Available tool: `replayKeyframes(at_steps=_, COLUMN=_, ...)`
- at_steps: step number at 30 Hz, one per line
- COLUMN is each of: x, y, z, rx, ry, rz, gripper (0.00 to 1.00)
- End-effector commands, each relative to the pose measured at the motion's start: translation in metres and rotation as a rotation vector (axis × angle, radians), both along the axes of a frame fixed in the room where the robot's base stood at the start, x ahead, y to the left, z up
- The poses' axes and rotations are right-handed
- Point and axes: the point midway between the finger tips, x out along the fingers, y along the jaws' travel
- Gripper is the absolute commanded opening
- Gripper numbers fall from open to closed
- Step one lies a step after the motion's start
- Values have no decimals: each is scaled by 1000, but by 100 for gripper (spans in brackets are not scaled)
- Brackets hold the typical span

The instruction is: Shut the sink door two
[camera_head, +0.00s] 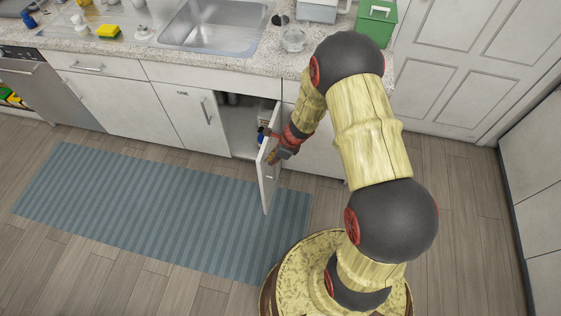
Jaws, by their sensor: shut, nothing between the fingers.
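The sink door (267,180) is a white cabinet door under the counter. It stands open, swung out toward me from its right side. Part of the dark cabinet inside (237,122) shows to its left, with a blue item near the door. My gripper (275,158) is at the upper part of the open door, on its right side. It is shut and holds nothing. Whether it touches the door cannot be told. The arm hides part of the cabinet front behind it.
The neighbouring cabinet door (192,115) is shut. The steel sink (212,25) is set in the speckled counter (135,50). A green bin (376,22) stands at the counter's right. A blue striped rug (150,210) covers the floor at left.

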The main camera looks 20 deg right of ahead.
Motion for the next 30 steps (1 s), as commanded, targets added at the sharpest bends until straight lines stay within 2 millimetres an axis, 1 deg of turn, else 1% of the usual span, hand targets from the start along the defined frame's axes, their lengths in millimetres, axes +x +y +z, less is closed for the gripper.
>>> replayKeyframes(at_steps=4, x=4, y=5, z=0, rx=-1, ry=-1, rz=1, gripper=0)
replayKeyframes(at_steps=15, x=5, y=6, z=1, rx=0, ry=0, rz=-1, gripper=0)
replayKeyframes(at_steps=20, x=9, y=13, z=1, rx=-1, ry=0, rz=-24, gripper=0)
replayKeyframes(at_steps=26, x=24, y=37, z=1, rx=0, ry=0, rz=-113, gripper=0)
replayKeyframes(at_steps=30, x=45, y=62, z=2, rx=0, ry=0, rz=-220, gripper=0)
